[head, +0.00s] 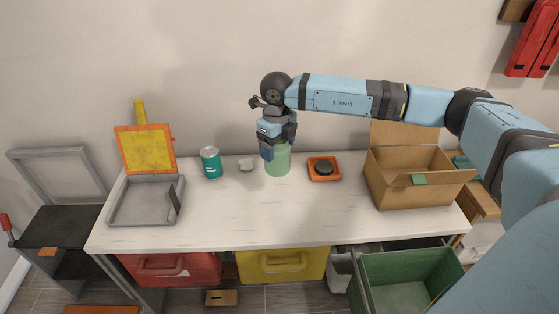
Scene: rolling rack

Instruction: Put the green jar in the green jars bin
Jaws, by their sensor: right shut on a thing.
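A light green jar (278,162) stands upright on or just over the white table near its back edge; I cannot tell if its base touches. My right gripper (277,150) is shut on its upper part, reaching down from above and hiding its top. A green bin (405,262), open at the top, sits below the table's front right side. It looks empty. I cannot see a label on it. My left gripper is not in view.
On the white table (240,220) are a teal can (210,163), a small white object (246,165), an orange tray with a dark puck (324,168), a grey tray (130,207) and an open cardboard box (412,185). Red (172,268) and yellow (282,265) bins sit below.

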